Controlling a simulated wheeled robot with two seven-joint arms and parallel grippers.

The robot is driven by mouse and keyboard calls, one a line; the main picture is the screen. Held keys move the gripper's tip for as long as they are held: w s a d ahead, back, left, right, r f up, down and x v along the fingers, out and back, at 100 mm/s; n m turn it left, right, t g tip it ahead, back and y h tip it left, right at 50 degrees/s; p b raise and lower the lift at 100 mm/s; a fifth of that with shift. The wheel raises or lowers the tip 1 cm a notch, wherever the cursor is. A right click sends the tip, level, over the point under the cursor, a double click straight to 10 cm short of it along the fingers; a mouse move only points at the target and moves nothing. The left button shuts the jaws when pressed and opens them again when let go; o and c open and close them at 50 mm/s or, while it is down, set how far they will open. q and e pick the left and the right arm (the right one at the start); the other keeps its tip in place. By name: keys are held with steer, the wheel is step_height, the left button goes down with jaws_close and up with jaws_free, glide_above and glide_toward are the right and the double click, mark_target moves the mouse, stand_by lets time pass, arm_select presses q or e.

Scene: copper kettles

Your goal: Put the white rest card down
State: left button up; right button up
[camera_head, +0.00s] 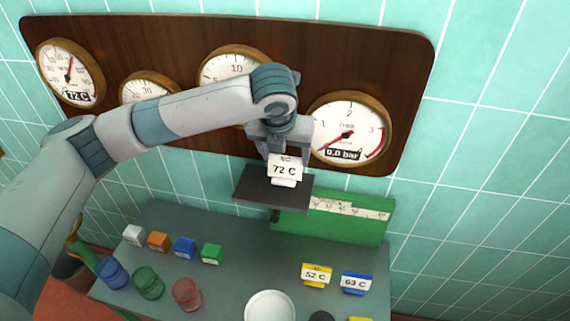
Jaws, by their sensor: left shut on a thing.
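My left gripper (283,152) is shut on the white rest card (285,170), which reads "72 C" with smaller text above. The card is upright and faces me. Its foot appears over the dark flat shelf (248,191), and I cannot tell whether it touches. My right gripper is not in view.
Gauges, including one reading 0.0 bar (350,130), hang on a wooden board (405,70) behind. A green panel (340,228) stands right of the shelf. Cubes, coloured cups, yellow (316,274) and blue (356,282) cards and a white round dish (270,306) occupy the grey table (235,275).

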mark_target(285, 166)
arm_select(q)
steer(key=shift+s+f+p, duration=0.1)
steer(key=shift+f+p, duration=0.35)
steer(key=shift+f, duration=0.15)
step_height(285, 166, down, 2)
steer(key=shift+f+p, duration=0.1)
steer(key=shift+p, duration=0.4)
steer(key=shift+f, duration=0.3)
steer(key=o, duration=1.3)
steer(key=shift+f, duration=0.1)
